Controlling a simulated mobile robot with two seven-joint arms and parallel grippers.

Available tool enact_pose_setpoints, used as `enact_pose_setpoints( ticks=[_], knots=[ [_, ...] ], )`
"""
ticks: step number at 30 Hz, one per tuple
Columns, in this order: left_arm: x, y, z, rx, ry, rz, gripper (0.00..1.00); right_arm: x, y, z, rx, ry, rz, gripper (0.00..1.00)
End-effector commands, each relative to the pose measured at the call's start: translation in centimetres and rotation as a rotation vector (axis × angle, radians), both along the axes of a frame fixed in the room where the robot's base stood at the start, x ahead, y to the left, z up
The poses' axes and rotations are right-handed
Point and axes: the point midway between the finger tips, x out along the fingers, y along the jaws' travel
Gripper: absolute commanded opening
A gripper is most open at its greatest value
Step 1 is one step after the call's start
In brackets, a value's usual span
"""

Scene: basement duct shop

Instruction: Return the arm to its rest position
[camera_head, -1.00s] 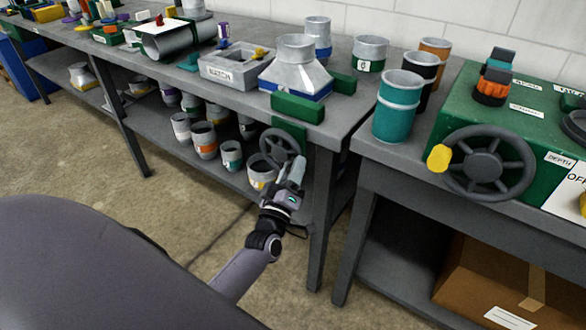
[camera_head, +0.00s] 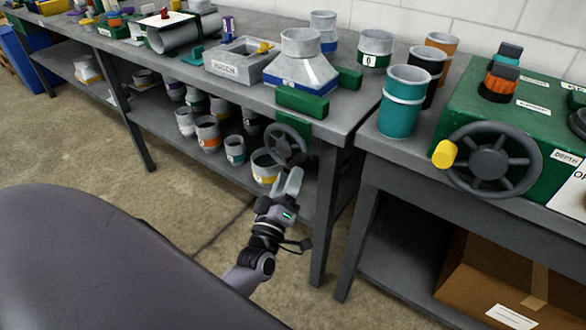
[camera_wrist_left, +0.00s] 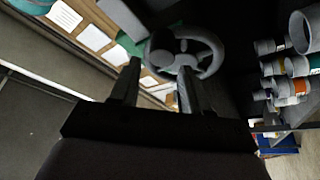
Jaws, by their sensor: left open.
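My left gripper (camera_head: 287,184) is low in front of the grey bench, below its top, with its fingers pointing up toward a dark handwheel (camera_head: 286,145). It is open and holds nothing. In the left wrist view my two dark fingers (camera_wrist_left: 156,88) stand apart, with the handwheel (camera_wrist_left: 186,52) beyond them. I see a gap of floor and shelf around the gripper in the head view. My right gripper does not show in either view.
A grey bench (camera_head: 225,88) holds a metal hopper (camera_head: 301,62) and a grey box (camera_head: 240,62). Its lower shelf holds several cans. A second bench (camera_head: 420,178) at right carries a green machine with a larger handwheel (camera_head: 490,163). The floor (camera_head: 150,195) in front is open.

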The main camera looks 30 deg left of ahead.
Motion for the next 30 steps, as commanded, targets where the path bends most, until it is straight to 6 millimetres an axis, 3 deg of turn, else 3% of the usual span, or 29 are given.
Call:
enact_pose_setpoints(
  ticks=[6, 23, 26, 30],
  knots=[
    [-1.5, -0.4, -0.3, -0.001, -0.002, 0.001, 0.46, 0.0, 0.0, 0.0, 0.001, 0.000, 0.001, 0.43],
    [-1.6, -0.4, -0.4, 0.001, 0.000, -0.001, 0.46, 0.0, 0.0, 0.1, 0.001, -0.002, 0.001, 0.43],
    [-2.1, -1.1, -0.7, 0.034, 0.043, -0.026, 0.46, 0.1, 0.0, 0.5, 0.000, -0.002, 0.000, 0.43],
    [-4.2, -3.7, -2.0, 0.186, 0.216, -0.131, 0.46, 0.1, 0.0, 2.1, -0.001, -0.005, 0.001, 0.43]
  ],
)
